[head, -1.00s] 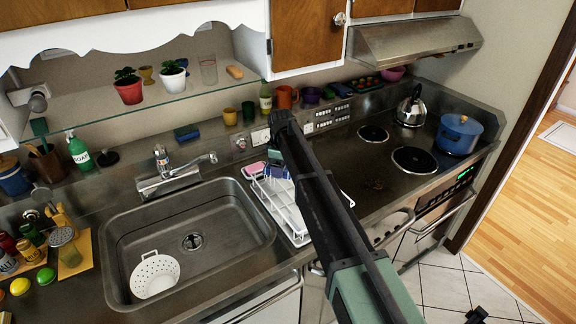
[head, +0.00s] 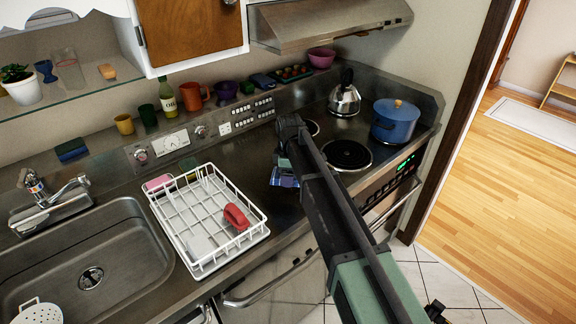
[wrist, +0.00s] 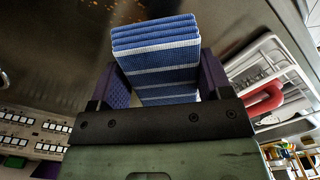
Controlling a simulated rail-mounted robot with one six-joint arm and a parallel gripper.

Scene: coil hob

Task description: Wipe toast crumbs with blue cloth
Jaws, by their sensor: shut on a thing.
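My gripper (head: 284,172) is shut on a folded blue cloth (head: 284,182) over the counter between the dish rack and the hob. In the wrist view the cloth (wrist: 155,55), blue with white stripes, stands between the purple fingers of my gripper (wrist: 160,85). In the head view I cannot make out the crumbs; my arm covers part of that counter. I cannot tell whether the cloth touches the counter.
The white dish rack (head: 210,222) with a red item (head: 237,217) stands left of my gripper. The coil hob's front ring (head: 346,154), a blue pot (head: 395,121) and a kettle (head: 345,98) are to the right. A switch panel (head: 252,113) lies behind.

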